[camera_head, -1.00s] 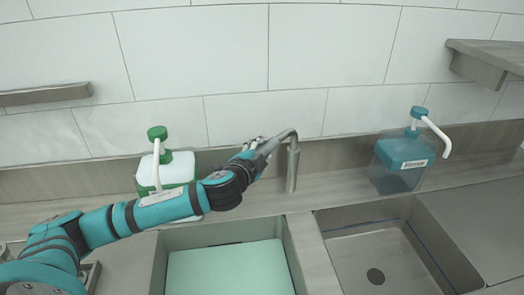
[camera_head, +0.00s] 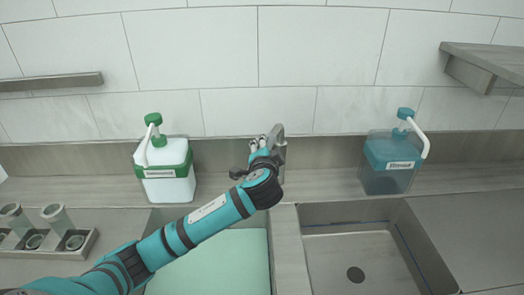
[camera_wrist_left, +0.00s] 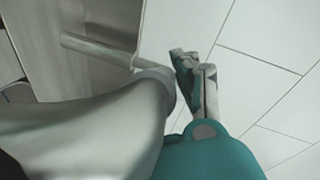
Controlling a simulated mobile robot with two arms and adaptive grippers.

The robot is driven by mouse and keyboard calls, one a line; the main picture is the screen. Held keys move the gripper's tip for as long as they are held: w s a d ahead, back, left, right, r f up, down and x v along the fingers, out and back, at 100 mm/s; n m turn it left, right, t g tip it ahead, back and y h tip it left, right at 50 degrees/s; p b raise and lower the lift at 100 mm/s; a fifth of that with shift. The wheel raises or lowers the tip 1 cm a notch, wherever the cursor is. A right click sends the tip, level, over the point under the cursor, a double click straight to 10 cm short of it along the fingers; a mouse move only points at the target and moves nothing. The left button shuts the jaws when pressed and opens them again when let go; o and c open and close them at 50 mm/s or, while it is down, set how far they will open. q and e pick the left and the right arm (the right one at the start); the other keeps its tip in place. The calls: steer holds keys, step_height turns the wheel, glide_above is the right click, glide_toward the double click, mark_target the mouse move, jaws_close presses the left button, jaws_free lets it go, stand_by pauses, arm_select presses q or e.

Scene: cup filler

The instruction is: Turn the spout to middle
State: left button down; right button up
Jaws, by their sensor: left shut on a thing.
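The grey metal spout (camera_head: 276,134) stands on an upright post (camera_head: 281,165) behind the divider between the sinks. It points mostly toward the camera and slightly left, and my arm partly hides its lower end. My left gripper (camera_head: 259,144) is shut on the spout near its outer end. In the left wrist view the spout (camera_wrist_left: 95,130) fills the lower left as a blurred grey shape. The left gripper's fingers (camera_wrist_left: 197,75) show close beside it, and their contact is partly hidden. My right gripper is not in view.
A white and green pump bottle (camera_head: 165,178) stands left of the tap, a blue one (camera_head: 390,168) to the right. A cup rack (camera_head: 75,242) is at the lower left. The left sink holds a pale green board (camera_head: 215,265). The right sink (camera_head: 350,250) is empty.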

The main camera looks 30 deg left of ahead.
arm_select(q)
steer(key=w+d+n+g+y+b, duration=0.2)
steer(key=d+n+g+y, duration=0.2)
steer(key=d+y, duration=0.1)
steer(key=shift+d+n, duration=0.3)
steer(key=shift+d, duration=0.25)
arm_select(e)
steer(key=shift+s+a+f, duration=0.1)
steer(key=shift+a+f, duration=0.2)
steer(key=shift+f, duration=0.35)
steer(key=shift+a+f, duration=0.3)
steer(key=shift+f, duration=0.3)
arm_select(q)
steer(key=c, duration=1.1)
jaws_free()
steer(key=shift+o, duration=0.6)
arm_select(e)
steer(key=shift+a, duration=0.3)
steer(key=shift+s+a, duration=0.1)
